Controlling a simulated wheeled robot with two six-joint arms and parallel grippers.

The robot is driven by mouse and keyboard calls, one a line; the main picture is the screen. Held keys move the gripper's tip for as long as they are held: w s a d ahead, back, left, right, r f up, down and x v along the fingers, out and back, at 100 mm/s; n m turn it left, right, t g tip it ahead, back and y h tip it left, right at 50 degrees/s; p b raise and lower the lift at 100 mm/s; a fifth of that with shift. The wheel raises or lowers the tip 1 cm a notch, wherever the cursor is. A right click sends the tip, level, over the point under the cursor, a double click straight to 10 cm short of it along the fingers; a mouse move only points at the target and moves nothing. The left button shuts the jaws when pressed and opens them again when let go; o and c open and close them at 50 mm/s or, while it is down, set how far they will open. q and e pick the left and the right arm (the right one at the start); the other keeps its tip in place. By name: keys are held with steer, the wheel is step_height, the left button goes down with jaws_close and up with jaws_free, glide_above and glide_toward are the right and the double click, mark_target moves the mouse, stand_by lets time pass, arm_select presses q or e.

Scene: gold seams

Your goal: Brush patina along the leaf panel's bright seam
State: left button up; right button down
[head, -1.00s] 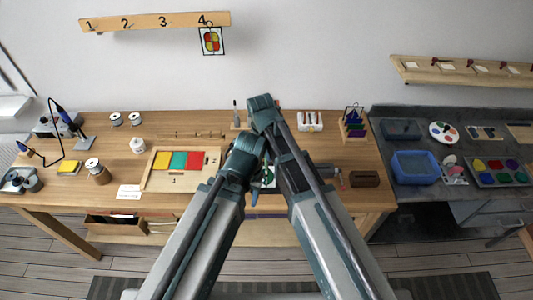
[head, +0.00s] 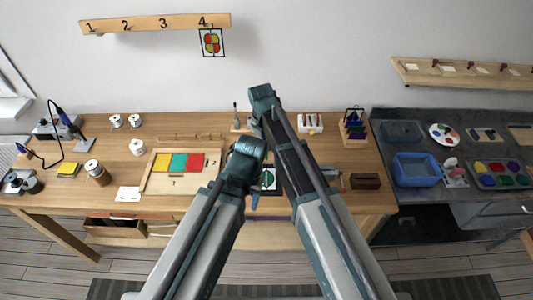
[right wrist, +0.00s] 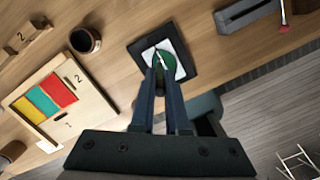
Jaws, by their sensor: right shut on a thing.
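The leaf panel (right wrist: 163,52), a dark square frame with a green and white leaf, lies flat on the bench. In the head view, it (head: 268,180) is partly hidden by my arms. My right gripper (right wrist: 165,73) is over the panel's near part in the right wrist view. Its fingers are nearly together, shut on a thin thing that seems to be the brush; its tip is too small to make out. I cannot tell whether it touches the seam. My left gripper (head: 254,198) is mostly hidden behind its arm, low beside the panel, and its jaws do not show clearly.
A wooden tray (head: 150,183) with yellow, teal and red squares lies left of the panel. A dark round pot (right wrist: 85,40) stands near the panel. A dark block (head: 365,181) lies to the right. Between these, the bench top (right wrist: 130,85) has bare patches.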

step_height(320, 180, down, 5)
steer(key=b, duration=0.5)
steer(key=s+r+p, duration=0.1)
steer(key=s, duration=0.5)
steer(key=shift+s, duration=0.15)
steer(key=shift+f+b, duration=0.3)
stand_by(2.0)
steer(key=shift+w, duration=0.2)
steer(key=shift+w, duration=0.45)
